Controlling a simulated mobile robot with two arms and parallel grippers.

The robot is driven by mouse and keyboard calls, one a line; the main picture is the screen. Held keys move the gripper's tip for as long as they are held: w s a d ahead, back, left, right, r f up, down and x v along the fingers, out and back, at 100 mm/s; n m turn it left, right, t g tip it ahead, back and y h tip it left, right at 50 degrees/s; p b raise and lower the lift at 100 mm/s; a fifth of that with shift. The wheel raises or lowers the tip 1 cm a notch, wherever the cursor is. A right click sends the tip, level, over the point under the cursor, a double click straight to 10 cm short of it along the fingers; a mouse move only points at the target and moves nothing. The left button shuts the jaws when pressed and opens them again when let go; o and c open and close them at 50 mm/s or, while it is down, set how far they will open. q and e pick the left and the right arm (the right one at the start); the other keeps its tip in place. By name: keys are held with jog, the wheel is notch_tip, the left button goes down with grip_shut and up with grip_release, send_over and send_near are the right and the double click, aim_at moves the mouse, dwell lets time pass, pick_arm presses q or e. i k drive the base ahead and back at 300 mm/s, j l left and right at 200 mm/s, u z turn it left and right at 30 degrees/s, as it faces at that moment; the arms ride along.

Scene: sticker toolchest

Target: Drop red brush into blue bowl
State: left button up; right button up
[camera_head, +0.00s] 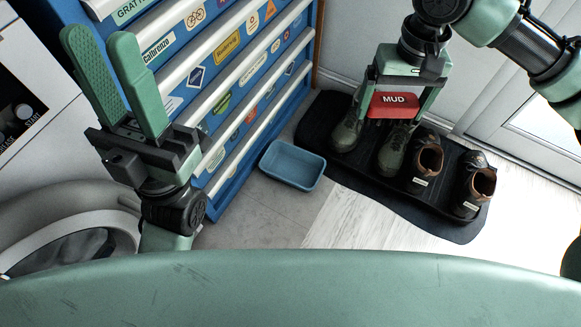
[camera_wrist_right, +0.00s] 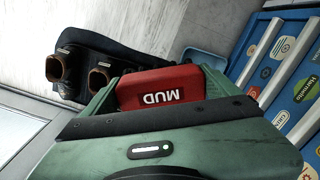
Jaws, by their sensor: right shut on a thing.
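The red brush (camera_head: 394,104), marked MUD, is held between the fingers of my right gripper (camera_head: 402,98), above the shoe mat. It also shows in the right wrist view (camera_wrist_right: 160,88), between the green fingers. The blue bowl (camera_head: 292,165) sits on the floor beside the toolchest, to the left of and below the brush in the head view. Its inside looks empty. Part of the bowl shows behind the brush in the right wrist view (camera_wrist_right: 205,57). My left gripper (camera_head: 102,40) is raised in front of the toolchest, its two fingers apart with nothing between them.
A blue toolchest (camera_head: 232,82) with stickered drawers stands left of the bowl. A black mat (camera_head: 330,180) holds green boots (camera_head: 394,148) and brown shoes (camera_head: 427,164). A white door is at the right. The floor in front of the bowl is clear.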

aim_at(297, 172)
jog(key=i+l, duration=0.15)
jog(key=l, duration=0.2)
jog(key=i+l, duration=0.15)
jog(key=l, duration=0.15)
jog(key=i+l, duration=0.2)
jog(key=l, duration=0.15)
jog(key=i+l+u, duration=0.1)
jog(key=u, duration=0.25)
jog(key=l+u, duration=0.55)
jog(key=u, duration=0.75)
jog(key=i+l, duration=0.05)
